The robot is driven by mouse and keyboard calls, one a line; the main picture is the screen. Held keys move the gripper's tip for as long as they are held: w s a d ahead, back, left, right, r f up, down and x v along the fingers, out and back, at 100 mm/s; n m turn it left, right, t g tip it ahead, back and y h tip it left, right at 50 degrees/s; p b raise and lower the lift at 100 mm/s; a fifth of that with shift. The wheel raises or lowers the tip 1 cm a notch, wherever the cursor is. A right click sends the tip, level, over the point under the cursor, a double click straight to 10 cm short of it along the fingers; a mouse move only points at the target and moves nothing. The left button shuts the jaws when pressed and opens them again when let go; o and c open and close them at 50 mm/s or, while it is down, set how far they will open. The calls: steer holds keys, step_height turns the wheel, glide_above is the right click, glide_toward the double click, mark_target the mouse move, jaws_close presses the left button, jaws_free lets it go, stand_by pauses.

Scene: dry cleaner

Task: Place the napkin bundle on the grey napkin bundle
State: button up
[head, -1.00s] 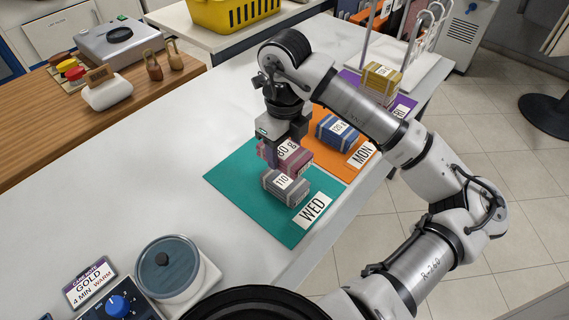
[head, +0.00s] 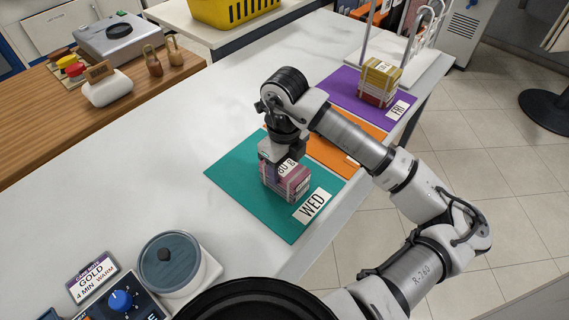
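A pink napkin bundle (head: 298,179) with a white weight label is at my gripper (head: 285,154), in the head view. The gripper's fingers reach down around its top and appear shut on it. The bundle is lined up above the grey napkin bundle (head: 300,197), which lies on the teal WED mat (head: 238,172). The grey bundle is mostly hidden; only a low strip shows. The two look touching or nearly so; I cannot tell whether the pink one rests fully on it.
The orange mat (head: 328,152) is partly behind my arm, and no bundle shows on it. A yellow-topped stack (head: 380,80) stands on the purple FRI mat (head: 341,88). A lidded pot (head: 170,262) is at the front left. The white counter left of the teal mat is clear.

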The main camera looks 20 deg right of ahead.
mark_target(285, 166)
steer(key=o, duration=0.5)
steer(key=shift+c, duration=0.2)
steer(key=shift+r, duration=0.1)
steer(key=shift+r+p, duration=0.2)
steer(key=shift+p, duration=0.15)
step_height(285, 166, up, 12)
steer(key=b, duration=0.3)
steer(key=shift+f, duration=0.15)
steer(key=shift+f, duration=0.1)
